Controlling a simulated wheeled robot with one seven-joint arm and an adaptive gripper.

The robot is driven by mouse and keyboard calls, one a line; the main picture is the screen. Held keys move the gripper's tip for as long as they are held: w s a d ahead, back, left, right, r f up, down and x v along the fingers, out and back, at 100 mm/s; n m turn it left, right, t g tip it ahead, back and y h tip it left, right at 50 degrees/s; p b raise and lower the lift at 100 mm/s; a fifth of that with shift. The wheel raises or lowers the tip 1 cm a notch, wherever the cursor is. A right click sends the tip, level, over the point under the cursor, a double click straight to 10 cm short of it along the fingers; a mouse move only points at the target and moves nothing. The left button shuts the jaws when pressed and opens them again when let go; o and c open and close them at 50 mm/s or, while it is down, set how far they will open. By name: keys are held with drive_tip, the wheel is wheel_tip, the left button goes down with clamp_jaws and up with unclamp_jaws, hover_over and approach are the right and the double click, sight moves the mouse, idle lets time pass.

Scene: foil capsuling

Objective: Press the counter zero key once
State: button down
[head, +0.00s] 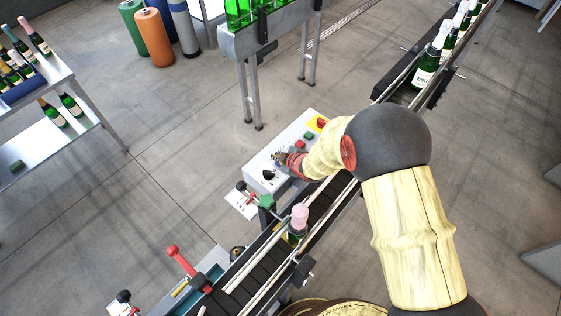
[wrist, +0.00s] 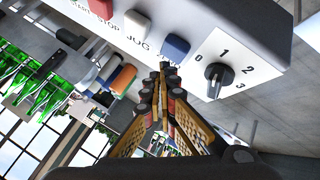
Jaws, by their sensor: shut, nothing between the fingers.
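The control box (head: 262,180) stands beside the conveyor in the head view, with a red key (head: 300,143) and a green key (head: 309,135) on its sloped face. In the wrist view its panel shows a red key (wrist: 101,8), a pale key (wrist: 137,23), a blue key (wrist: 175,45) and a black selector knob (wrist: 214,78) marked 0 to 3. Contact cannot be told. It also shows over the panel in the head view (head: 279,158).
A conveyor (head: 315,205) runs diagonally past the box, carrying a bottle with a pink top (head: 299,217). A red-handled lever (head: 181,260) stands at lower left. A row of bottles (head: 427,68) is at upper right. Open floor lies left of the box.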

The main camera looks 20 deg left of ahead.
drive_tip(key=shift+r+p, duration=1.55)
drive_tip(key=shift+r, duration=0.9)
drive_tip(key=w+d+r+m+t+h+b, duration=0.2)
drive_tip(key=w+d+r+m, duration=0.3)
drive_tip(key=d+r, duration=0.45)
drive_tip(key=s+d+r+m+h+b, duration=0.1)
drive_tip(key=d+r+m+h+b, duration=0.1)
drive_tip(key=d+r, duration=0.5)
drive_tip(key=d+r+m+h+b, duration=0.1)
drive_tip(key=d+r+m, duration=0.15)
drive_tip(key=d, duration=0.85)
drive_tip(key=s+d+r+m+h+b, duration=0.1)
drive_tip(key=s+d+r+m+b, duration=0.15)
drive_tip(key=s+d, duration=0.4)
drive_tip(key=s+d+r+m+h+b, duration=0.1)
drive_tip(key=s+d+r+m, duration=0.2)
drive_tip(key=s+d, duration=0.35)
drive_tip(key=s+d+m+b, duration=0.1)
drive_tip(key=s+d+m, duration=0.1)
drive_tip(key=s, duration=0.5)
drive_tip(key=s+d+m+g+b, duration=0.1)
drive_tip(key=s+d+m, duration=0.2)
drive_tip(key=s, duration=0.5)
drive_tip(key=shift+d+f+g+h, duration=0.25)
drive_tip(key=shift+f+g+h, duration=0.05)
drive_tip(key=shift+f, duration=0.05)
